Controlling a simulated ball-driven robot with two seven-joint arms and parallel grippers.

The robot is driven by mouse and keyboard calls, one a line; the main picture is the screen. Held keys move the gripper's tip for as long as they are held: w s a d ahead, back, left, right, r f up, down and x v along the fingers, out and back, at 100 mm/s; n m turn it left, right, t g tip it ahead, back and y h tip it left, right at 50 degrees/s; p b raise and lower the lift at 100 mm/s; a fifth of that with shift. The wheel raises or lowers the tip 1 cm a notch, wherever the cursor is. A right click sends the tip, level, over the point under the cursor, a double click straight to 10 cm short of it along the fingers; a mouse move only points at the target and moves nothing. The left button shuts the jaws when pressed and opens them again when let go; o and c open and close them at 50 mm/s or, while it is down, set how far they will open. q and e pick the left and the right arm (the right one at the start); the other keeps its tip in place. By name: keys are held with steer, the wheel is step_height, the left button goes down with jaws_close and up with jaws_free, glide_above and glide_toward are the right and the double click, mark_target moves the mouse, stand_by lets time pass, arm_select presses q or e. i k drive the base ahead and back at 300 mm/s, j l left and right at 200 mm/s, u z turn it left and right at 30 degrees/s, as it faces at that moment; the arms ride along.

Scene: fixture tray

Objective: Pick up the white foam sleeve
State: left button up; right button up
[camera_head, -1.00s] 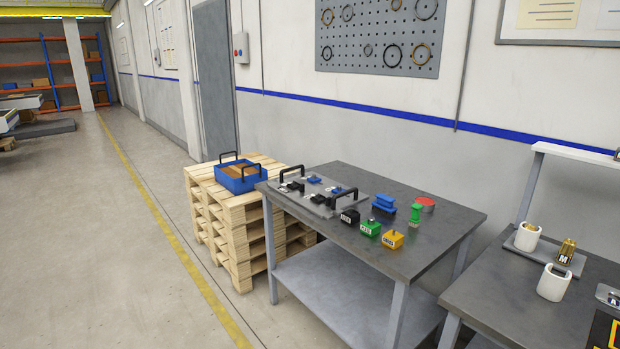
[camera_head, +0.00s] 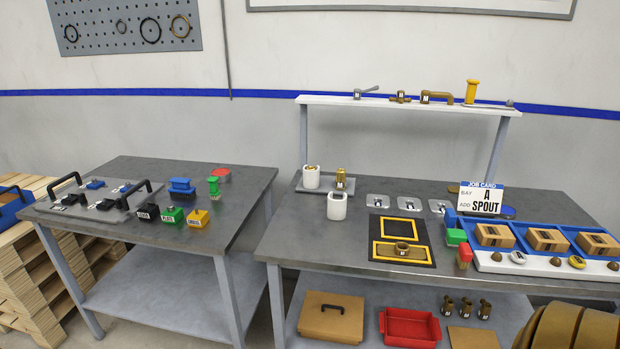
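Two white, cup-like sleeves stand upright on the right-hand table. One white sleeve (camera_head: 311,179) is on the grey tray (camera_head: 350,188) at the table's back left, with something brownish showing in its top. The other white sleeve (camera_head: 337,209) stands just in front of the tray and has a dark mark on its side. I cannot tell from the picture which one is the foam sleeve. A brass fitting (camera_head: 341,179) with a label stands on the tray between and behind them. Neither of my grippers is in view.
Grey plates (camera_head: 378,201) lie right of the sleeves, with a yellow-framed black mat (camera_head: 402,253) in front. A job card (camera_head: 481,199) reads "BAY A, ADD SPOUT" above a blue box rack (camera_head: 570,233). A raised white shelf (camera_head: 340,101) spans behind. The left table (camera_head: 130,172) holds coloured blocks.

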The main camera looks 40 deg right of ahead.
mark_target(336, 208)
steer(key=z, duration=1.5)
